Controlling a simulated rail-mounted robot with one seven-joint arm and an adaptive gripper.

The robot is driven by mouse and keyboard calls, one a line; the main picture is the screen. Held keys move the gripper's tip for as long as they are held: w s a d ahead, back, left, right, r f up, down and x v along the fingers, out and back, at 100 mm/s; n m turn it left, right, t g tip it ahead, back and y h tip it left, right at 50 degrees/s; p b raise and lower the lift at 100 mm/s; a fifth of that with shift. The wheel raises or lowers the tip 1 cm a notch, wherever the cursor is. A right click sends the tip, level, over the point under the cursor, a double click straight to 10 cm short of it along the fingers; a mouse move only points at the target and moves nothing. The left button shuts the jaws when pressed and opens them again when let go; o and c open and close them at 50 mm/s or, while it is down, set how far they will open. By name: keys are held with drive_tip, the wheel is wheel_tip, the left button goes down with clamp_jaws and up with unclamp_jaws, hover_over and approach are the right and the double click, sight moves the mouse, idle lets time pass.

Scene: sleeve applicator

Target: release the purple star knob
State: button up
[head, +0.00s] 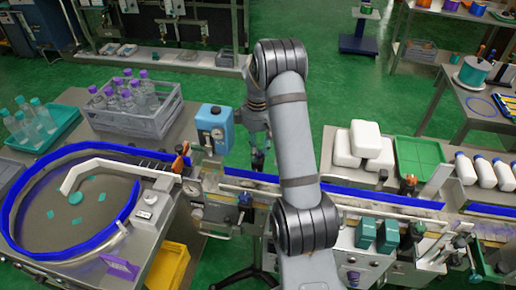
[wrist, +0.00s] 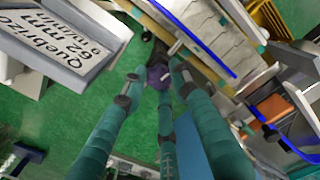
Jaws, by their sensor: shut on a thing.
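My gripper (wrist: 160,70) is shut on the knob. Some of the knob is hidden by the fingers. In the head view my gripper (head: 259,160) is small and dark, beside the conveyor just right of the blue box. I cannot make out the knob in the head view.
A blue box (head: 213,128) stands close left of my gripper. The conveyor (head: 382,200) with blue rails runs to the right. A sign with lettering (wrist: 68,42) is at the upper left of the wrist view. Green floor (wrist: 60,105) is open beside it.

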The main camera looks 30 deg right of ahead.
drive_tip(key=shift+n, duration=0.9)
drive_tip(key=o, duration=1)
drive_tip(key=shift+o, duration=0.7)
wheel_tip(320, 180, up, 12)
